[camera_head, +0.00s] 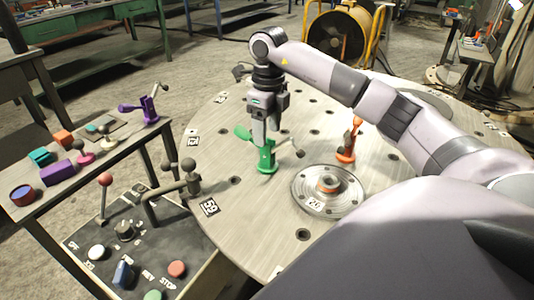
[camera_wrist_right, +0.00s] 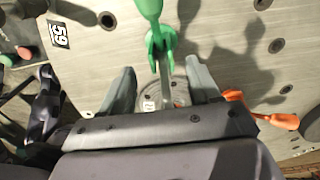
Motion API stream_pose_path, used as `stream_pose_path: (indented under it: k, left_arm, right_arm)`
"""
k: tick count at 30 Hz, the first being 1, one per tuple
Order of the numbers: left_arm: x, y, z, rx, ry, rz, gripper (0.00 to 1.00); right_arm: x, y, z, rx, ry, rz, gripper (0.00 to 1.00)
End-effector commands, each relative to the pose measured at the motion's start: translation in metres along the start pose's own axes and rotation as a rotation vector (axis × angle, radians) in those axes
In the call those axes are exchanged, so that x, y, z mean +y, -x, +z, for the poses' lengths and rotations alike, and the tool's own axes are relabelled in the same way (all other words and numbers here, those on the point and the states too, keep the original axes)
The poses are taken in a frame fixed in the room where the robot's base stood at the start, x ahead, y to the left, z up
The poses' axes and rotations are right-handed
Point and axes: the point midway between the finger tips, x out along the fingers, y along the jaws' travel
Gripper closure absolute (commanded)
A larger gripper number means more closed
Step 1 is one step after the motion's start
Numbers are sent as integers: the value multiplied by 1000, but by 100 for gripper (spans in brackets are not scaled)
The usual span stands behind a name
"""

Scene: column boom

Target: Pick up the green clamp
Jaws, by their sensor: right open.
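The green clamp (camera_head: 266,158) stands on the round metal table (camera_head: 222,140), its green handle pointing up and left. It also shows in the right wrist view (camera_wrist_right: 158,40), ahead of and between the two fingers. My right gripper (camera_head: 266,140) points down directly at the clamp, with its fingertips close to the clamp's upper part. In the right wrist view the fingers (camera_wrist_right: 160,88) are apart, with the clamp's grey bar between them in the picture. I cannot tell whether they touch it. My left gripper is not in view.
An orange clamp (camera_head: 349,142) stands to the right, near a round flanged hub (camera_head: 328,190). A grey clamp (camera_head: 190,178) sits at the table's left edge. A control panel (camera_head: 120,245) and a side bench with a purple clamp (camera_head: 146,106) stand at left.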

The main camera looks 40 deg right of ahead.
Motion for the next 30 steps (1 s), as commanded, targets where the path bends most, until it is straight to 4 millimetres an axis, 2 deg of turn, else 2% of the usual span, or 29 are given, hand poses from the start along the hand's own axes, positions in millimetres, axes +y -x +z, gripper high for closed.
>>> stream_pose_path:
  k: [8, 16, 20, 26, 28, 30]
  left_arm:
    - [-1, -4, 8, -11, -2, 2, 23]
    - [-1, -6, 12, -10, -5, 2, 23]
    - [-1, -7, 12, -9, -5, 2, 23]
    - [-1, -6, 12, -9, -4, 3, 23]
    - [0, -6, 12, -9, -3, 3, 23]
    - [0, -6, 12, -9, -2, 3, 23]
  right_arm:
    - [-2, -29, -2, 10, -2, -7, 38]
    - [-1, -68, -3, 10, -1, -5, 38]
    - [-1, -76, -2, 7, -1, -6, 38]
    - [-1, -77, -2, 6, -1, -7, 38]
    - [-1, -77, -2, 6, -1, -7, 55]
    - [-1, -77, -2, 6, -1, -6, 77]
